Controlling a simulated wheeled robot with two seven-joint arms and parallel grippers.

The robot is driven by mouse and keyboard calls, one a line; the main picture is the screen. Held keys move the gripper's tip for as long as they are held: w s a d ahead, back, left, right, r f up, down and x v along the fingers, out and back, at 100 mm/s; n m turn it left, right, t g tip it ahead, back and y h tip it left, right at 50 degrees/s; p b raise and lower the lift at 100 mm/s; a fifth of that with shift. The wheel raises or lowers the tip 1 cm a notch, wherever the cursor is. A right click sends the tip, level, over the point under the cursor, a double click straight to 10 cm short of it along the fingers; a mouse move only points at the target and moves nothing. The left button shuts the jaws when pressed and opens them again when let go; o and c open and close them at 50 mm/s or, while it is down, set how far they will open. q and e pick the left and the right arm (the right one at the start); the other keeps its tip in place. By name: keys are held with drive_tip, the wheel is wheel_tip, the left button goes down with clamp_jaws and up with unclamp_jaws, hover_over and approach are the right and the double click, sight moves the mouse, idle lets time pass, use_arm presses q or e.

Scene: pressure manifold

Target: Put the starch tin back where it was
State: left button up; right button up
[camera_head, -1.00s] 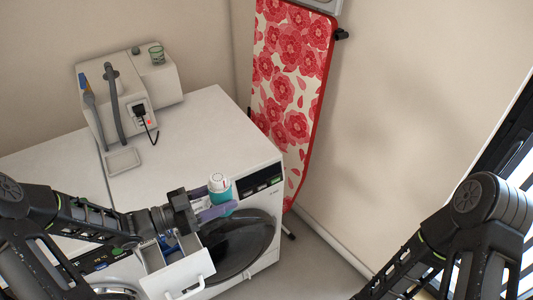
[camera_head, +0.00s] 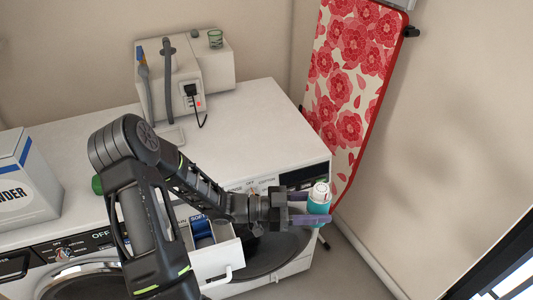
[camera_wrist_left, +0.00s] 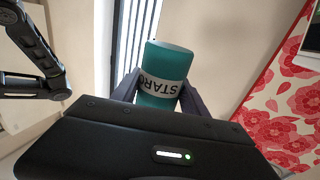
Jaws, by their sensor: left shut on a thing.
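The starch tin is a teal can (camera_head: 318,208) with a white cap, upright in the head view near the front right corner of the washing machine. My left gripper (camera_head: 322,219) is shut on it, with its fingers around the can's sides. In the left wrist view the tin (camera_wrist_left: 160,78) sits between the two fingers, and its white label shows part of the word STARCH upside down. The tin appears held in the air, clear of the machine top. My right gripper is not in view.
An open drawer (camera_head: 222,262) with a blue compartment juts out below my left arm, beside a dark round door (camera_head: 275,252). A beige appliance (camera_head: 178,80) stands at the back. A powder box (camera_head: 25,190) stands left. A floral ironing board (camera_head: 345,85) leans right.

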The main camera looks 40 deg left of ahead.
use_arm(q)
drive_tip(key=shift+w, duration=0.1)
idle(0.3)
drive_tip(key=w+a+f+n+t+y+b, duration=0.1)
drive_tip(key=w+a+n+t+y+b, duration=0.7)
drive_tip(key=w+a, duration=0.6)
drive_tip(key=w+a+r+n+g+y+b, duration=0.1)
drive_tip(key=a+r+n+y+b, duration=0.3)
drive_tip(key=a+y+b, duration=0.2)
drive_tip(key=w+a+r+n+g+y+b, duration=0.1)
drive_tip(key=a+r+n+y+b, duration=0.3)
drive_tip(key=a+y, duration=0.5)
drive_tip(key=shift+w+a+r+g+b, duration=0.15)
drive_tip(key=shift+r+g+b, duration=0.35)
drive_tip(key=shift+b, duration=0.65)
wheel_tip(320, 180, down, 6)
drive_tip(key=shift+r+b, duration=0.15)
drive_tip(key=shift+b, duration=0.45)
drive_tip(key=shift+f, duration=0.25)
